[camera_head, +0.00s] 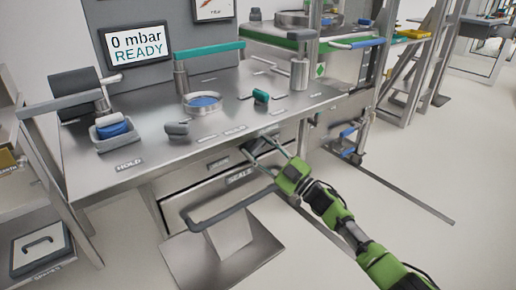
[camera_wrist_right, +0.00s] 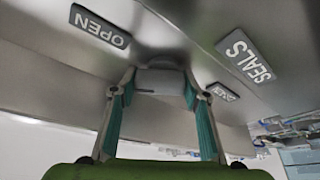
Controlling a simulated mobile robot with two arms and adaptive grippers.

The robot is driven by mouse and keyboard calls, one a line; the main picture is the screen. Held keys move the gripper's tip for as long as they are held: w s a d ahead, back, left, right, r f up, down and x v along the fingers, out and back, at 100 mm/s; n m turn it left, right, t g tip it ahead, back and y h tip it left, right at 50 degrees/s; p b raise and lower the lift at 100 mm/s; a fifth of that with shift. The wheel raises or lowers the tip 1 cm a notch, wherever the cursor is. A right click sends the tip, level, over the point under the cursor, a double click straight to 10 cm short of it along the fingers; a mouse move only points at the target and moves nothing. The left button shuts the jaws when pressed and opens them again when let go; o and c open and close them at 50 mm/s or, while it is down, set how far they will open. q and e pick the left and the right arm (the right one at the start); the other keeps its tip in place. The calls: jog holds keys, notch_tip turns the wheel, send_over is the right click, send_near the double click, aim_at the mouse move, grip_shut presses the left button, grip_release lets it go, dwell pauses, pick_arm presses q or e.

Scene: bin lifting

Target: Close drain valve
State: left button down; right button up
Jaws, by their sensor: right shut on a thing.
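My right gripper (camera_head: 262,148) reaches in from the lower right to the front face of the bench. In the wrist view my right gripper (camera_wrist_right: 160,90) has its two fingers on either side of a grey block-shaped handle (camera_wrist_right: 160,78), shut on it. This handle appears to be the drain valve's; an OPEN label (camera_wrist_right: 100,25) is on the panel beside it. In the head view the fingers largely hide the handle. My left gripper is not in view.
The steel bench (camera_head: 225,125) carries a blue-filled round dish (camera_head: 203,102), a teal-topped press and small levers. A display (camera_head: 136,43) reads 0 mbar READY. Below are a SEALS drawer (camera_head: 205,192) and a grey bar handle (camera_head: 235,205). Floor at right is mostly free.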

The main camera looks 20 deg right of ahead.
jog(key=n+g+y, duration=0.1)
jog(key=n, duration=0.2)
jog(key=shift+r+n+g, duration=0.1)
jog(key=shift+n+g, duration=0.2)
jog(key=shift+n, duration=0.1)
jog(key=n+g+p, duration=0.1)
jog(key=n, duration=0.3)
jog(key=n+g+p, duration=0.2)
jog(key=n, duration=0.2)
jog(key=shift+a, duration=0.2)
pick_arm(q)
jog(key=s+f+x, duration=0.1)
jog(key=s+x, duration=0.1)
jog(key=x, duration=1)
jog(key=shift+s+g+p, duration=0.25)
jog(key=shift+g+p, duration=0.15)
pick_arm(e)
jog(key=shift+s+n+g, duration=0.1)
jog(key=shift+n+g, duration=0.2)
jog(key=shift+n, duration=0.4)
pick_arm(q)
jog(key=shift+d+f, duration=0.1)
pick_arm(e)
jog(key=shift+f, duration=0.2)
jog(key=o, duration=1.1)
jog(key=v, duration=1.2)
